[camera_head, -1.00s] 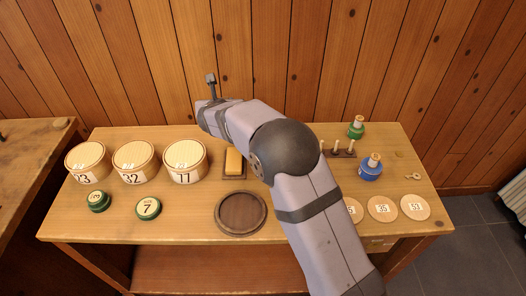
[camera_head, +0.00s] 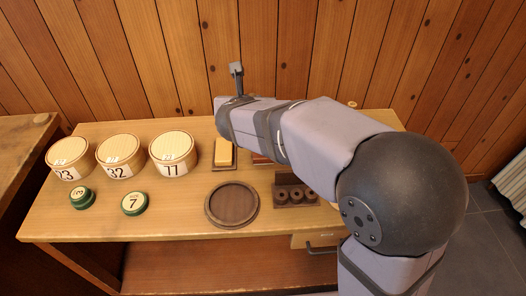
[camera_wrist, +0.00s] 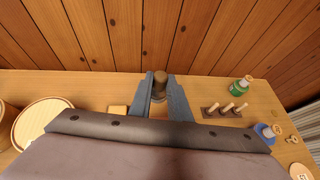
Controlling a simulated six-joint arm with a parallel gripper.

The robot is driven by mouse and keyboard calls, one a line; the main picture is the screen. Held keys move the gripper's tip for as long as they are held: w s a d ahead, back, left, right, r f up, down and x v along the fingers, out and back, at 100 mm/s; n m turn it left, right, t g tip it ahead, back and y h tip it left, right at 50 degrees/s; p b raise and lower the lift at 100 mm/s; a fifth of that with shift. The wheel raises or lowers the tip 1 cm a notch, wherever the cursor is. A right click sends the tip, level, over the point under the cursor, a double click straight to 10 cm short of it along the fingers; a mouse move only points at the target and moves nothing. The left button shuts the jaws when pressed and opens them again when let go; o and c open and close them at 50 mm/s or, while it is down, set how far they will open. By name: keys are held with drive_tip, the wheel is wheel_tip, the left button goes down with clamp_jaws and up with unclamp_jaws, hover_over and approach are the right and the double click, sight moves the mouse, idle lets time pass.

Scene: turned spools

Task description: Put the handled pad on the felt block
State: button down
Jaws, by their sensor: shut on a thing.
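My gripper (camera_wrist: 160,98) is shut on a brown upright knob in the wrist view, seemingly the handle of the handled pad (camera_wrist: 161,77). The pad's lower part is hidden by the jaws and wrist. In the head view my arm hides the fingertips and the pad. A yellow block (camera_head: 224,152) lies on a dark tray left of the wrist. It also shows in the wrist view (camera_wrist: 118,109), left of the jaws. A reddish edge (camera_head: 262,158) shows under my arm. I cannot tell which of these is the felt block.
Several numbered round boxes (camera_head: 174,152) stand at the left, with green discs (camera_head: 134,204) in front. A round dark tray (camera_head: 232,204) and a dark holder with rings (camera_head: 296,194) stand near the front. A peg rack (camera_wrist: 225,110) and green spool (camera_wrist: 240,87) are to the right.

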wheel_tip(320, 180, down, 3)
drive_tip(key=s+d, duration=0.2)
drive_tip(key=h+b, duration=0.1)
drive_tip(key=b, duration=0.2)
hover_over(262, 155)
drive_tip(key=shift+m, duration=0.4)
drive_tip(key=shift+f, duration=5.15)
drive_tip(key=shift+f, duration=0.2)
drive_tip(key=c, duration=1.7)
unclamp_jaws()
drive_tip(key=shift+o, duration=0.2)
drive_tip(key=shift+r, duration=0.1)
